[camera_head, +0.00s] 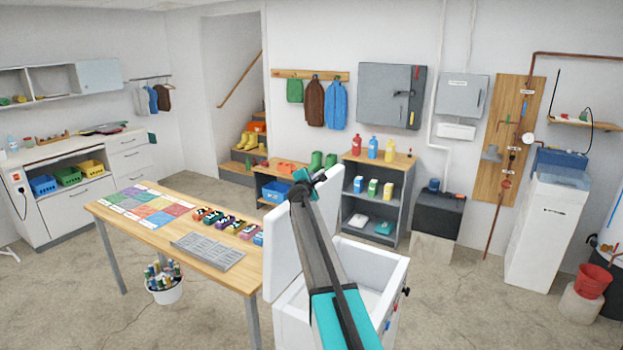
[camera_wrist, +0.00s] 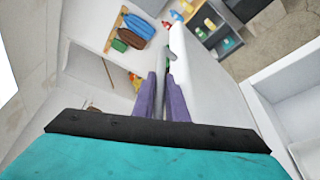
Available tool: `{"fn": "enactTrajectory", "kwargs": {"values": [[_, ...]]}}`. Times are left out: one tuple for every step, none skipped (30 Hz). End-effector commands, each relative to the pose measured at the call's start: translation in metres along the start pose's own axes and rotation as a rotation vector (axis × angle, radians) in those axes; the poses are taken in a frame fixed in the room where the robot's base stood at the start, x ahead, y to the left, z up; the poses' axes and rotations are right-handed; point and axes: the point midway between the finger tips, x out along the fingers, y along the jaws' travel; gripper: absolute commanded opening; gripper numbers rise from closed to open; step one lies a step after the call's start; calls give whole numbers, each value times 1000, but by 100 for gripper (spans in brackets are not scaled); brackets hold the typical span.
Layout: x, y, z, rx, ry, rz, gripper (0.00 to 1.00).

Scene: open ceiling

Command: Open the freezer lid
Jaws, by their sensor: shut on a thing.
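The white chest freezer (camera_head: 393,268) stands at the bottom middle of the head view. Its lid (camera_head: 281,250) is raised and stands steeply upright, and the open white interior shows to the right of it. In the wrist view the lid (camera_wrist: 208,88) is a pale panel beside the purple fingers, and the freezer body (camera_wrist: 288,75) lies at the right. My gripper (camera_wrist: 165,88) is shut on the lid near its upper edge. My arm hides part of the lid and the opening in the head view; the exact contact is hard to see.
A wooden table (camera_head: 190,238) with coloured cards, small toy-like items and a grey tray stands close to the left of the freezer. A grey shelf (camera_head: 350,185) with bottles stands behind. Open concrete floor lies to the right.

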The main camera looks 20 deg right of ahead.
Motion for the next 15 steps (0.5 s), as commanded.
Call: {"fn": "enactTrajectory", "kwargs": {"values": [[0,7,-6,0,9,13,0],[0,8,-6,0,10,13,0],[0,8,-6,1,10,14,0],[0,9,-7,1,10,14,0],[-1,9,-7,1,11,15,0],[-1,10,-7,2,11,15,0],[-1,10,-8,2,11,15,0],[-1,10,-8,2,12,16,0],[-1,11,-8,3,12,16,17],[-1,11,-9,3,12,16,22],[-1,11,-9,3,12,16,28],[-1,10,-9,3,12,15,31],[-1,10,-9,3,12,14,31],[-1,9,-8,3,11,14,31],[-1,9,-8,3,11,13,31]]}}
